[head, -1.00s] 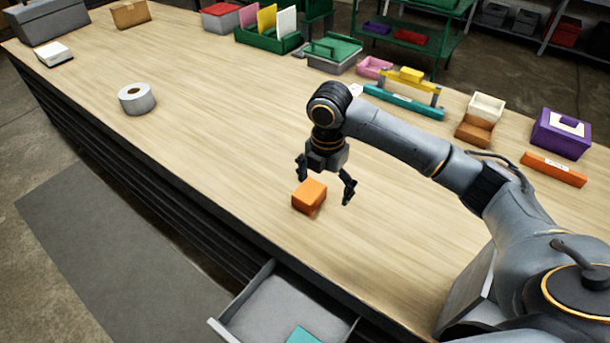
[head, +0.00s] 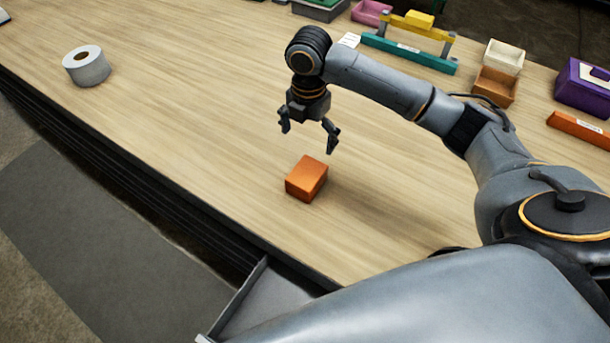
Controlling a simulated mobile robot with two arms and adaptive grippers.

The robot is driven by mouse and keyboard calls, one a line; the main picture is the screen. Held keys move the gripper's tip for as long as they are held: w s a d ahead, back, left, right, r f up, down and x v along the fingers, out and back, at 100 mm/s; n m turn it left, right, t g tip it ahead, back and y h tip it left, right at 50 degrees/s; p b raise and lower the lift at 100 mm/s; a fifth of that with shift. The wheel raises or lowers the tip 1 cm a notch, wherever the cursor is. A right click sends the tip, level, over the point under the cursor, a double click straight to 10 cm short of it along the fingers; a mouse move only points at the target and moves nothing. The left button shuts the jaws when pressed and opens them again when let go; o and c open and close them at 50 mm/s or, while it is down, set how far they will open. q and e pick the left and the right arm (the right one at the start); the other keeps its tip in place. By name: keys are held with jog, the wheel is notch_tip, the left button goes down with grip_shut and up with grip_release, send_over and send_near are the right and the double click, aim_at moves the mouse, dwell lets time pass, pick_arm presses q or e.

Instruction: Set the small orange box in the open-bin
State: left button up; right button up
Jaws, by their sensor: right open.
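The small orange box (head: 306,180) sits on the wooden bench top near its front edge, in the middle of the head view. My right gripper (head: 309,139) is open and empty, pointing down, just above the box in the picture and apart from it. Small open containers stand at the back right: a pink one (head: 371,13), a cream one (head: 503,58) and a brown one (head: 494,88). I cannot tell which container is the open-bin. My left gripper is out of view.
A tape roll (head: 87,67) stands at the left. A teal bar (head: 408,52) with a yellow frame, a purple box (head: 582,86) and an orange bar (head: 580,130) lie toward the back right. An open drawer (head: 265,295) juts out below the front edge, partly hidden. The bench's middle left is clear.

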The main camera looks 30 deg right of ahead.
jog(key=p, duration=0.1)
send_over(307, 172)
notch_tip(307, 172, down, 7)
jog(key=shift+s, duration=0.1)
jog(key=shift+f, duration=0.6)
jog(key=shift+f+p, duration=0.35)
notch_tip(307, 172, down, 4)
jog(key=shift+r+p, duration=0.25)
jog(key=shift+p, duration=0.3)
jog(key=shift+f, duration=0.45)
jog(key=shift+r, duration=0.15)
jog(key=c, duration=1.5)
